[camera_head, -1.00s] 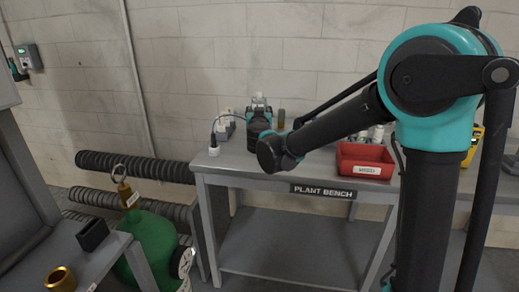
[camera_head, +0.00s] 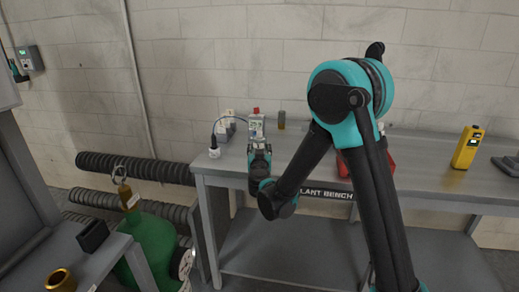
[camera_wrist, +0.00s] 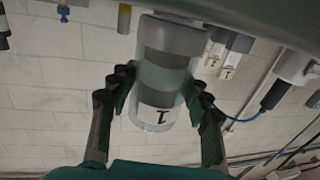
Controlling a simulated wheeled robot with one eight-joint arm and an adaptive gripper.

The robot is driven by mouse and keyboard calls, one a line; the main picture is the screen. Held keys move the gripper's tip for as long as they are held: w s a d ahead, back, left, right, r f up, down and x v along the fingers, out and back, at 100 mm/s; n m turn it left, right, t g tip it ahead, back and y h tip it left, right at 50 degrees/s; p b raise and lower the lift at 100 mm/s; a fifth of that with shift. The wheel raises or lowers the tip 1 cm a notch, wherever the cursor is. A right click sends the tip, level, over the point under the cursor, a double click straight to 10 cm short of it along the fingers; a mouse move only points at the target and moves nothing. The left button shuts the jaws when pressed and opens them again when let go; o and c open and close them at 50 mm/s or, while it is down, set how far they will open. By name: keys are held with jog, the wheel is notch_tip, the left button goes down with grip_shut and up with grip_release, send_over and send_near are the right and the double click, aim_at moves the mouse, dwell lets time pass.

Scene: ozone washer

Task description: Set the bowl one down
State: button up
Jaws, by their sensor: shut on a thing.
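Bowl one is a clear, greyish cylinder with a white label reading 1 (camera_wrist: 160,112), and it fills the middle of the wrist view. The label appears upside down there. My gripper (camera_wrist: 160,86) has one finger on each side of the bowl and is shut on it. In the head view my gripper (camera_head: 259,152) is at the bench's left part, low in front of a small device with a display and red top (camera_head: 256,124). I cannot pick out the bowl for sure in that view. Whether its end touches the bench cannot be told.
The grey plant bench (camera_head: 225,160) runs along the block wall. Small white boxes and a cable (camera_head: 226,124) stand close left of my gripper. A red bin is partly behind my arm; a yellow device (camera_head: 467,148) stands farther right.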

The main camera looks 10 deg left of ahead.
jog(key=shift+f, duration=0.2)
jog(key=o, duration=1.3)
jog(key=shift+o, duration=0.2)
